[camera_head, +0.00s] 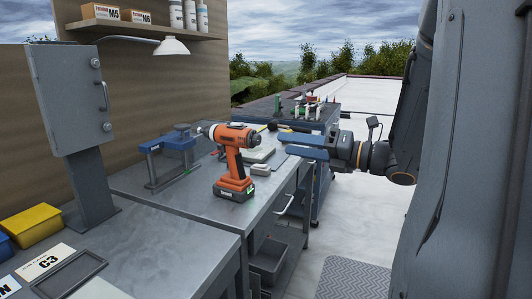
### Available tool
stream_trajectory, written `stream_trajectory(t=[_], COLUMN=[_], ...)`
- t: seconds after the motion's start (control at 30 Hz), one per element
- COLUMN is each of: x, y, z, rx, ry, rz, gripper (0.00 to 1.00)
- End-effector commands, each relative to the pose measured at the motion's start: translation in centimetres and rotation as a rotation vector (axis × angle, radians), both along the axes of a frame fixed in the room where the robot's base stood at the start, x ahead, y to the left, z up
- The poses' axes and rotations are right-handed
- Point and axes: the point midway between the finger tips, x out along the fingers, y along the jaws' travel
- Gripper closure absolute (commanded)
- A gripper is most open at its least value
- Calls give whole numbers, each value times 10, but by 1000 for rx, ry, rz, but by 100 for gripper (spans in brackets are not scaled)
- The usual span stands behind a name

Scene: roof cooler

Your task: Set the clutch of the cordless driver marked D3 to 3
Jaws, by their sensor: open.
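An orange and black cordless driver (234,156) stands upright on its battery on the grey metal bench (180,199). Its chuck (205,131) points left. A D3 mark and the clutch numbers are too small to read. My gripper (284,143) comes in from the right with two blue fingers. It is open and empty, to the right of the driver and apart from it in the picture. Its depth relative to the driver is hard to tell.
A blue clamp-like stand (168,146) is left of the driver. A small grey block (260,169) lies right of it.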

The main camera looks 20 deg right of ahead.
Motion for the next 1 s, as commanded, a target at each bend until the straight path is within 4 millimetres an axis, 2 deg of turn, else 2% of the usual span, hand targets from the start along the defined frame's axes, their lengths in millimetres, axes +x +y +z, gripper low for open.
stream_trajectory(t=[0.17,0.7,1.0], x=[-5,47,52], y=[3,48,51], z=[0,1,0], rx=[-23,-22,-22], ry=[-42,-41,-41], rz=[38,38,35], gripper=[57,57,57])
